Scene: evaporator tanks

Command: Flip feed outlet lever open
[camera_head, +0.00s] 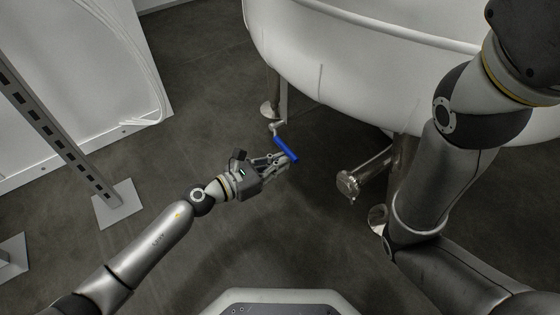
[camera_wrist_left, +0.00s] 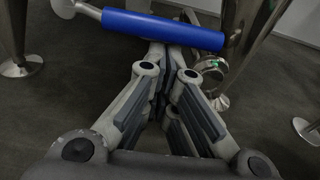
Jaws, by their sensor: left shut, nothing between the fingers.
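The feed outlet lever has a blue handle (camera_head: 286,150), below the rim of the white tank (camera_head: 370,60). In the left wrist view the blue handle (camera_wrist_left: 163,29) lies across the top, on a metal rod at its left end. My left gripper (camera_head: 283,159) is shut and empty, its fingertips at the handle. In the left wrist view the fingertips (camera_wrist_left: 168,55) are just below the handle; I cannot tell whether they touch it. My right arm crosses the right side of the head view; its gripper is out of the picture.
A metal outlet pipe (camera_head: 362,176) sticks out under the tank, right of the lever. Tank legs stand on the floor, one with a foot (camera_head: 270,109) behind the lever. A grey post (camera_head: 65,145) stands on the left. The dark floor (camera_head: 200,75) between is clear.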

